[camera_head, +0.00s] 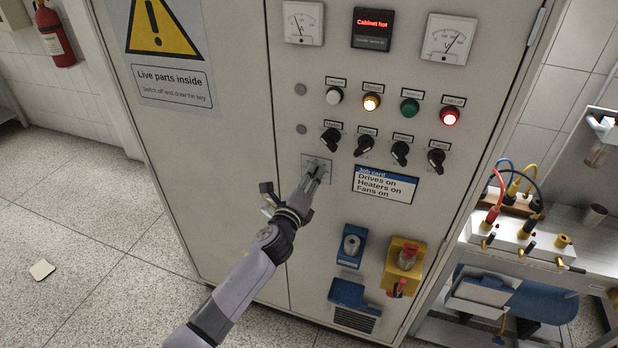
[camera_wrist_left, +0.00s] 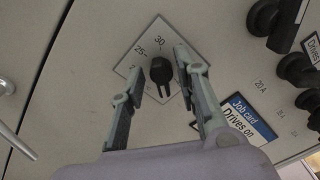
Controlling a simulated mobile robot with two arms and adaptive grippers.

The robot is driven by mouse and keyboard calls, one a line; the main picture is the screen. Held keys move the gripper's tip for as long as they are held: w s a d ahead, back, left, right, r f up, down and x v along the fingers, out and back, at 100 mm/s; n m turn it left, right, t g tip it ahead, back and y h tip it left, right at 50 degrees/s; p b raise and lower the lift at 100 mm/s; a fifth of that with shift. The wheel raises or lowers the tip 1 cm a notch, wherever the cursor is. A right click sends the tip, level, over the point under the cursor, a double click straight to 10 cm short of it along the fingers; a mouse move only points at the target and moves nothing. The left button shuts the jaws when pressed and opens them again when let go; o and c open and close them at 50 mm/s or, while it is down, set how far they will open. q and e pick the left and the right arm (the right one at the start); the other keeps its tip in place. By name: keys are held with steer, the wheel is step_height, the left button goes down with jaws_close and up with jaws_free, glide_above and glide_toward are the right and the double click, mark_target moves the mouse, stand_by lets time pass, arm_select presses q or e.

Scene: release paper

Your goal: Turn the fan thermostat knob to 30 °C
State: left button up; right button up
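The fan thermostat knob (camera_wrist_left: 161,74) is a small black knob on a pale square dial plate (camera_wrist_left: 146,45), with the marks 25 and 30 readable in the left wrist view. Its pointer cannot be read clearly. In the head view the plate (camera_head: 306,163) is partly hidden behind my left gripper (camera_head: 315,172). In the left wrist view my left gripper (camera_wrist_left: 168,88) has its two fingers apart, one on each side of the knob, with gaps visible. My right gripper is not in view.
A yellow isolator box (camera_head: 403,265) and a blue lock (camera_head: 352,246) are below. A display (camera_head: 379,28) reads "Cabinet hot".

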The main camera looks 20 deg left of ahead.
arm_select(q)
jaws_close()
stand_by(0.3)
